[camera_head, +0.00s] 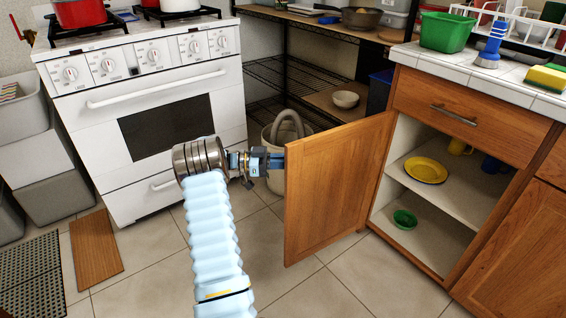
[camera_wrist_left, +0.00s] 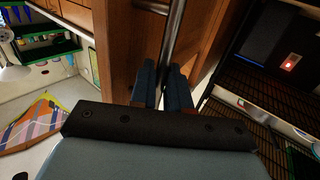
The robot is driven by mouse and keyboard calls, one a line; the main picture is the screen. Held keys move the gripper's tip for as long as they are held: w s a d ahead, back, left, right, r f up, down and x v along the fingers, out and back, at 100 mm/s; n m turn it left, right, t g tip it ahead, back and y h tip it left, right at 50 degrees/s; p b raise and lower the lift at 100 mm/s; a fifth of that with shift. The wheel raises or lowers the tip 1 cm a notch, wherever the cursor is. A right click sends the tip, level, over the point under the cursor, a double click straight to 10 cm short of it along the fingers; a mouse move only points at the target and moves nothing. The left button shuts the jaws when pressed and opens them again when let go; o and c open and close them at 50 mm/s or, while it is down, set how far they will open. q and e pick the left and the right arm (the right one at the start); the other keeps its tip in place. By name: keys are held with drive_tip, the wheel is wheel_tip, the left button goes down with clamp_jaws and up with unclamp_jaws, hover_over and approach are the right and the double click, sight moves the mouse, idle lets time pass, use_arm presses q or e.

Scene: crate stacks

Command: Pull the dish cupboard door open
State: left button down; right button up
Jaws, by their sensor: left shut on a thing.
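The wooden dish cupboard door (camera_head: 340,190) stands swung well out from the cupboard (camera_head: 400,95), its inside face toward me. My left gripper (camera_head: 268,162) is at the door's free edge, with the fingertips partly hidden. In the left wrist view the two fingers (camera_wrist_left: 161,85) are shut on a metal bar handle (camera_wrist_left: 174,30) on the door (camera_wrist_left: 130,50). Inside the cupboard, a yellow plate (camera_head: 425,170), a yellow mug (camera_head: 458,146) and a blue mug (camera_head: 492,164) are on the upper shelf. A green bowl (camera_head: 404,219) is below. My right gripper is not in view.
A white stove (camera_head: 150,120) stands left of the door. A pale bin (camera_head: 268,200) and a black wire rack (camera_head: 285,75) are behind it. A wooden board (camera_head: 95,250) and a dark mat (camera_head: 32,280) lie at left. The tiled floor before the door is clear.

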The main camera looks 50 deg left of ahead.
use_arm(q)
drive_tip(key=shift+w+r, duration=0.15)
drive_tip(key=shift+w, duration=0.2)
drive_tip(key=c, duration=1.3)
unclamp_jaws()
drive_tip(key=shift+w+d, duration=0.15)
drive_tip(key=shift+c, duration=0.2)
drive_tip(key=b+v, duration=0.1)
drive_tip(key=v, duration=1.3)
